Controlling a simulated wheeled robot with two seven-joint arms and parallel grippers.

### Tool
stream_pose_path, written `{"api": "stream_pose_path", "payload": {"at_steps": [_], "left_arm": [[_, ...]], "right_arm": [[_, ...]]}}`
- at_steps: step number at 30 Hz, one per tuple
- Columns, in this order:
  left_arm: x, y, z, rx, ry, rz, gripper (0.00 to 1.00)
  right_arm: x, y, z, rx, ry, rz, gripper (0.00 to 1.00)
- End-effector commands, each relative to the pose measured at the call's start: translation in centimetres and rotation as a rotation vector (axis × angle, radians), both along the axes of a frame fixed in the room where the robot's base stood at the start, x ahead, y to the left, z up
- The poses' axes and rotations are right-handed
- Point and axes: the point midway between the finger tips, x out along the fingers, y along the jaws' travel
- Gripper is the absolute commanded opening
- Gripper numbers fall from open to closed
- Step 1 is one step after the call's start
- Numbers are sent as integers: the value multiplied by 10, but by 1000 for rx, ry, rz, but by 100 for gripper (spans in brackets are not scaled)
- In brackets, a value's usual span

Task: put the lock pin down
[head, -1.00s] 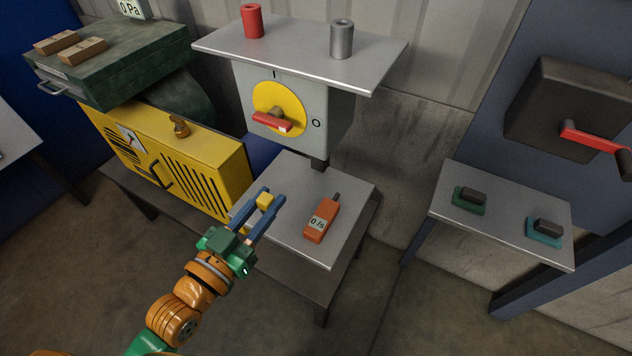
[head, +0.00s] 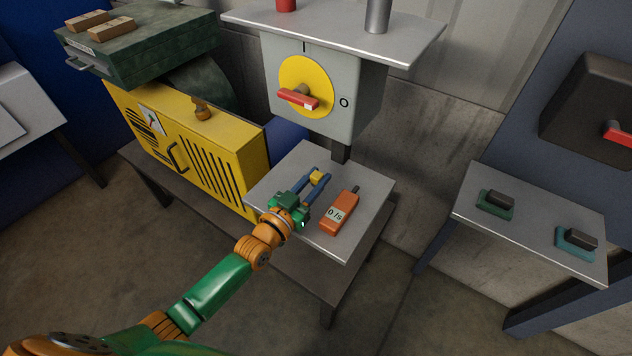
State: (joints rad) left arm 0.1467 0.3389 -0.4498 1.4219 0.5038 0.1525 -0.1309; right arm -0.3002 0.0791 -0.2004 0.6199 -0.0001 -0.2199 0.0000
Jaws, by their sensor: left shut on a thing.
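My left gripper (head: 318,181) is shut on a small yellow piece (head: 317,176), which I take to be the lock pin. The piece sits between the two blue fingertips, and any part of it below them is hidden. The gripper and the piece are over the left-middle part of the small grey table (head: 362,180), in front of the switch box. I cannot tell whether the piece touches the tabletop. My right gripper is not in view.
An orange handheld meter (head: 339,212) lies on the same table, just right of my gripper. Behind stands a grey switch box (head: 350,95) with a red handle (head: 298,99). A yellow generator (head: 205,150) is to the left.

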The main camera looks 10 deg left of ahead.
Motion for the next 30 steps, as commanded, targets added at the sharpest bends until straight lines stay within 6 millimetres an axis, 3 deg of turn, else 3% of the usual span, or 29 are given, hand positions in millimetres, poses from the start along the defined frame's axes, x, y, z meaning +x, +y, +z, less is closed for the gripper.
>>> {"api": "stream_pose_path", "payload": {"at_steps": [4,5,8,19,30], "left_arm": [[0,0,0,0,0,0,0],[0,0,0,0,1,0,35],[0,0,1,-1,1,0,59],[-7,3,1,0,2,1,59],[-91,32,0,1,5,-1,59]], "right_arm": [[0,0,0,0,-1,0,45],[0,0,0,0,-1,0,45],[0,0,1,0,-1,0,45],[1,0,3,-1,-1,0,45],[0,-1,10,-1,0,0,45]]}}
